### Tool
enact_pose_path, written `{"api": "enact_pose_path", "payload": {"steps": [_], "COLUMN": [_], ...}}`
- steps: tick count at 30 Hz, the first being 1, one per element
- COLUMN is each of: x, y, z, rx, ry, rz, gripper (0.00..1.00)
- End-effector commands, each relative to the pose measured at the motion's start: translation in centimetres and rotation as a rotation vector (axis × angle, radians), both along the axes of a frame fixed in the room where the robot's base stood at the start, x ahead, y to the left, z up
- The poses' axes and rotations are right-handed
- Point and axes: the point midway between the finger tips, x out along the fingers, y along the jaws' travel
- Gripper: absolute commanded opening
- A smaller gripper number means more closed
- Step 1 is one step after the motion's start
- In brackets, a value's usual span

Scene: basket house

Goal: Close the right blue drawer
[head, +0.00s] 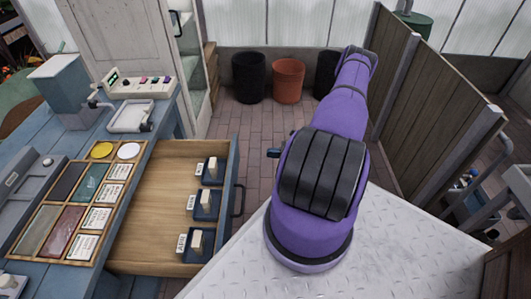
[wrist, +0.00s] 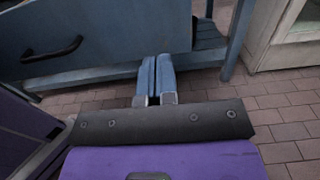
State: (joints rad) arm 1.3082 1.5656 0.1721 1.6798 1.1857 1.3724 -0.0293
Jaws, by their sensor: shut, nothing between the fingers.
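The blue drawer (head: 168,195) is pulled well open from the blue workbench in the head view, with its wooden inside showing. Its blue front and dark handle (head: 238,200) face right. In the wrist view the drawer front (wrist: 110,30) fills the upper left, with the black handle (wrist: 52,50) to the left. My gripper (wrist: 156,62) is shut and empty, its blue fingers side by side. The fingertips are at the lower edge of the drawer front, right of the handle. I cannot tell whether they touch it. In the head view my purple arm hides most of the gripper.
Several small dark trays with pale blocks (head: 206,201) lie in the drawer. The workbench (head: 112,230) holds a sample board (head: 98,178) and a control box (head: 140,86). Bins (head: 288,80) stand at the back. A wooden partition (head: 430,110) is at right. Brick floor (head: 250,135) is clear between.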

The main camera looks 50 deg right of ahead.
Motion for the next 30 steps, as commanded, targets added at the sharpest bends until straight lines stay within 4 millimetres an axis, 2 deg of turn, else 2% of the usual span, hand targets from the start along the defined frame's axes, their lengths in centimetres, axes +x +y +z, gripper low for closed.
{"api": "enact_pose_path", "payload": {"steps": [12, 18, 24, 30], "x": [6.1, 8.4, 9.4, 9.6], "y": [4.8, 6.6, 7.4, 7.5], "z": [0.1, 0.1, 0.1, 0.1], "rx": [0.0, 0.0, 0.0, -0.001], "ry": [-0.002, -0.001, 0.0, 0.0], "rz": [0.004, 0.004, 0.002, 0.002], "gripper": [0.0, 0.0, 0.0, 0.0]}}
